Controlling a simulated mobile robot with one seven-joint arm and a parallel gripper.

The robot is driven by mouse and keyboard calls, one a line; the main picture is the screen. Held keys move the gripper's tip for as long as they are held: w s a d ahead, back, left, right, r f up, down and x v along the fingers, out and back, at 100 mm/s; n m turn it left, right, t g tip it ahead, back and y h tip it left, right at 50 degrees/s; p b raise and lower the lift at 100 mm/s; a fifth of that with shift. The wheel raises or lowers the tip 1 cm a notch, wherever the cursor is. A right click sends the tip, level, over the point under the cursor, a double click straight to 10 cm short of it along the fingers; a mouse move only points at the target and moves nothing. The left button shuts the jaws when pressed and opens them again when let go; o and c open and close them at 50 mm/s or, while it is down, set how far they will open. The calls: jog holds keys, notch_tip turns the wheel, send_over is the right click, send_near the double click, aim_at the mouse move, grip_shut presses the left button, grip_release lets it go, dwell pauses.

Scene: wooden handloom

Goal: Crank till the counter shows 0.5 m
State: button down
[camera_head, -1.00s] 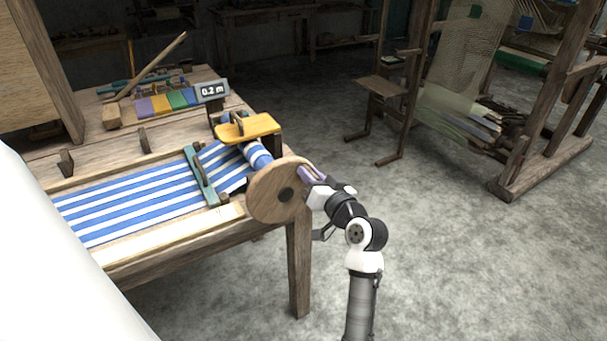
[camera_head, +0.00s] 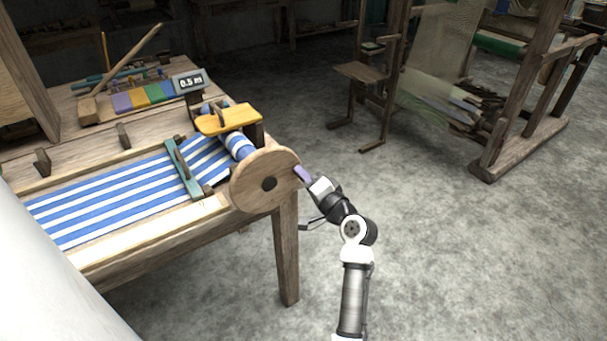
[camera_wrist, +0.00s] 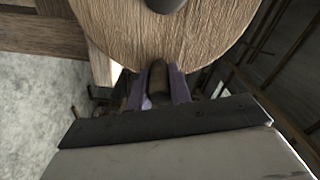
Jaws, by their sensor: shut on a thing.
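The counter (camera_head: 190,81) stands on a post at the back of the loom and reads 0.5 m. The round wooden crank disc (camera_head: 262,182) is at the loom's right end, beside the blue-and-white cloth roll (camera_head: 240,146). My gripper (camera_head: 303,175) is at the disc's right rim. In the wrist view my gripper (camera_wrist: 158,88) has its purple fingers on both sides of a short brown wooden crank handle (camera_wrist: 157,76) near the disc's edge. The fingers are shut on it. Part of the handle is hidden between the fingers.
A yellow wooden piece (camera_head: 228,119) sits above the cloth roll. A teal bar (camera_head: 184,168) lies across the striped cloth (camera_head: 110,190). A stool (camera_head: 366,75) and another loom frame (camera_head: 520,130) stand to the right. The floor between is clear.

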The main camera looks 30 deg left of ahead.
jog(key=shift+f, duration=0.55)
jog(key=c, duration=1.3)
grip_release()
jog(key=shift+r, duration=0.1)
jog(key=shift+d, duration=0.1)
jog(key=b+v, duration=0.3)
jog(key=v, duration=1)
jog(key=shift+s+d, duration=0.2)
jog(key=shift+d, duration=0.15)
